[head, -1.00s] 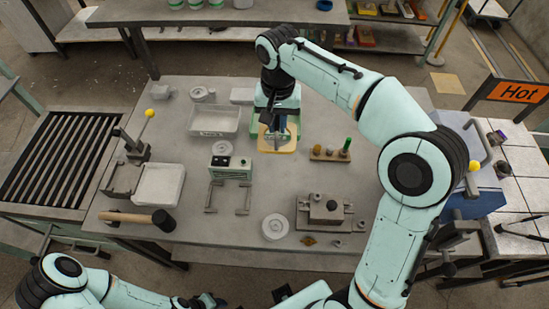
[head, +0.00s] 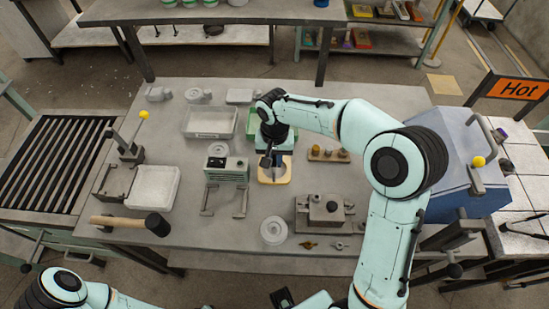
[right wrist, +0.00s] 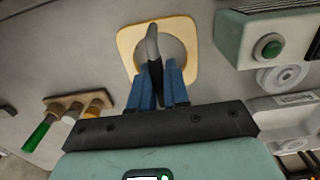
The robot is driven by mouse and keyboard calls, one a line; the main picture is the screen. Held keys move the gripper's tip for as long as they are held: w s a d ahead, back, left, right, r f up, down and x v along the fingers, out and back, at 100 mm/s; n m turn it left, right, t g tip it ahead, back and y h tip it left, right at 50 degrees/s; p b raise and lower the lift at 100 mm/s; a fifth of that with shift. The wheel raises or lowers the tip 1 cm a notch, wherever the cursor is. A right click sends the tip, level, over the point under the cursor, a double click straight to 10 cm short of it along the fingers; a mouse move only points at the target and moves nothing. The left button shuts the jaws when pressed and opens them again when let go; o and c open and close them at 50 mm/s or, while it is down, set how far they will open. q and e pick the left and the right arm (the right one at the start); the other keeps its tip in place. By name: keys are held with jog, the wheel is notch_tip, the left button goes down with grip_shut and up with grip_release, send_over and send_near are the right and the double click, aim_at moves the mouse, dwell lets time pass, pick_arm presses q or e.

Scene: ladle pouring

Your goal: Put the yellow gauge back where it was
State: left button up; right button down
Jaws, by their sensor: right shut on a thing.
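The yellow gauge (head: 274,178) is a flat, pale yellow square plate with a round opening. In the right wrist view (right wrist: 127,42) a dark grip piece with a grey rounded end stands over the opening. My right gripper (head: 270,160) is shut on this piece, its blue fingers (right wrist: 160,88) on either side. The gauge is over the middle of the table, right of the pale green box with a green button (right wrist: 268,48). I cannot tell how far it is above the tabletop.
A wooden rack (head: 326,158) with coloured pegs stands to the right. A grey tray (head: 209,122) and a green tray (head: 252,125) lie behind. A white disc (head: 274,231) and a metal block fixture (head: 323,212) are in front. Bare tabletop lies around the gauge.

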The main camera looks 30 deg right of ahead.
aim_at(274, 158)
jog(key=shift+f, duration=0.1)
jog(key=c, duration=1.1)
grip_release()
pick_arm(q)
jog(key=shift+f, duration=0.1)
pick_arm(e)
jog(key=shift+r, duration=0.25)
pick_arm(q)
jog(key=shift+w+r+p, duration=0.3)
jog(key=shift+r+p, duration=0.15)
jog(key=shift+r, duration=0.15)
jog(key=shift+w+r+p, duration=0.25)
jog(key=shift+r+p, duration=0.15)
jog(key=shift+r, duration=0.15)
pick_arm(e)
notch_tip(274, 158, up, 12)
pick_arm(q)
jog(key=shift+s, duration=0.1)
pick_arm(e)
jog(key=shift+f, duration=0.2)
